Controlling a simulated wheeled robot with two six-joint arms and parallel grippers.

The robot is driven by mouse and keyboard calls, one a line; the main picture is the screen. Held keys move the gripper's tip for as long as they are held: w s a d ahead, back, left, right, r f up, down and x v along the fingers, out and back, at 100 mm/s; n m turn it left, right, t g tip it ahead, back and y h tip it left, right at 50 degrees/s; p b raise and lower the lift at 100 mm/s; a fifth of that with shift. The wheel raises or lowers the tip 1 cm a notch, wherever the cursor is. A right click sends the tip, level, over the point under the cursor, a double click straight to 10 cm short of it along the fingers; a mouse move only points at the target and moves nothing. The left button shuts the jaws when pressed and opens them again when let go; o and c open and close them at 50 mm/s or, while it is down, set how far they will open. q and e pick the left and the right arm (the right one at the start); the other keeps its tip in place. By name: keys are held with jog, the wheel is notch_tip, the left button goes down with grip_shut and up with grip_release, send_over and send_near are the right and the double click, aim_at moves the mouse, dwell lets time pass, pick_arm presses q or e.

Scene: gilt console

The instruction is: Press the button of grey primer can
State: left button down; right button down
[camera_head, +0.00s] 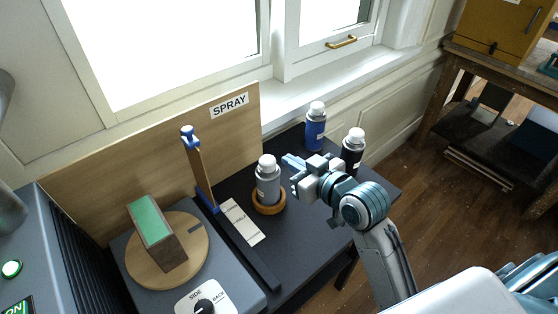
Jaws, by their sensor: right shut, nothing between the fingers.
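The grey primer can (268,187) stands upright in a round wooden ring holder (270,206) on the dark table. Its white top (267,162) faces up and is clear of any contact that I can see. My right gripper (289,160) is shut and empty. Its fingertips point left, just right of the can's white top and at about that height in the picture; the exact gap is hard to judge. My left gripper is not in view; only a grey shape that may be part of my left arm shows at the left edge.
A blue can (315,130) and a black can (351,152) stand behind my right gripper. A wooden SPRAY board (150,150) and blue-tipped post (200,170) stand left. A turntable (140,262) bears a green-topped block (158,234). A paper label (243,222) lies by the holder.

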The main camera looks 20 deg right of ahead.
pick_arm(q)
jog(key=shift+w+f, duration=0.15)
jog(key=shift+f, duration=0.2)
pick_arm(e)
jog(key=v, duration=0.2)
jog(key=shift+s+r, duration=0.25)
jog(key=shift+s, duration=0.15)
dwell(0.5)
dwell(0.4)
